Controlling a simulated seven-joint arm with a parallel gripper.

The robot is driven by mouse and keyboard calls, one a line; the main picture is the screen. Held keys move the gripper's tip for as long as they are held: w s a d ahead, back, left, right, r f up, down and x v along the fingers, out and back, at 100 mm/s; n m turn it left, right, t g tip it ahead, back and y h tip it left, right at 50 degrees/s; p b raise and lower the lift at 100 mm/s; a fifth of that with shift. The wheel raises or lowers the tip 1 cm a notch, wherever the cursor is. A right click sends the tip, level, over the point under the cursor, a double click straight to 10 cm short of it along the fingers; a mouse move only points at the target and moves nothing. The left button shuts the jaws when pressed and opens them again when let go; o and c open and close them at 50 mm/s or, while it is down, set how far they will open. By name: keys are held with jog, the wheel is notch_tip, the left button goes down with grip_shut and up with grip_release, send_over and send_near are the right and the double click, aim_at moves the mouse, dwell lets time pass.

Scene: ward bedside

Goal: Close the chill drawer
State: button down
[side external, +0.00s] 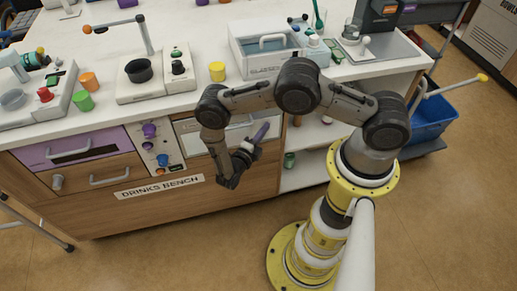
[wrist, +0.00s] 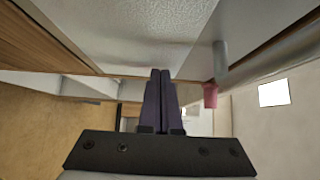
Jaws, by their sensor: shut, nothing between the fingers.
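The bench front holds a purple-fronted drawer (side external: 105,141), a wooden drawer (side external: 125,181) below it, and a pale front with a bar handle (side external: 190,127) behind my arm. I read no label that tells which is the chill drawer. How far the pale front stands out is hard to tell, as my arm covers part of it. My gripper (side external: 263,130) is shut and empty, its purple fingers before the right part of the pale front. I cannot tell whether it touches. In the wrist view the fingers (wrist: 162,92) are together, beneath a large pale speckled surface (wrist: 140,30).
The bench top (side external: 205,90) carries cups, a tap unit and a glass-walled basin (side external: 265,50). A knob panel (side external: 160,150) sits left of the pale front. Open shelves (side external: 305,165) lie to the right, with a blue bin (side external: 430,115) beyond. The floor (side external: 180,255) in front is clear.

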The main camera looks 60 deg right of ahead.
jog(key=s+a, duration=0.3)
jog(key=a, duration=0.9)
jog(key=w+d+r+m+g+y, duration=0.1)
jog(key=w+r+m+g+y, duration=0.25)
jog(key=r, duration=0.75)
jog(key=w+d+r+m+y, duration=0.15)
jog(key=w+r+m, duration=0.4)
jog(key=r, duration=0.55)
jog(key=s+d+r+m+t+y, duration=0.1)
jog(key=s+d+r+m+y, duration=0.15)
jog(key=s+r+m, duration=0.4)
jog(key=s+d+r+m+t+y, duration=0.1)
jog(key=s+r+m+y, duration=0.25)
jog(key=r, duration=0.55)
jog(key=s+a+r+m+t+y, duration=0.1)
jog(key=s+a+m+t+y, duration=0.1)
jog(key=s+m, duration=0.4)
jog(key=s+a+m+t+y, duration=0.3)
jog(key=s+m+t+y, duration=0.2)
jog(key=m, duration=0.6)
jog(key=shift+s+r, duration=0.35)
jog(key=shift+s, duration=0.25)
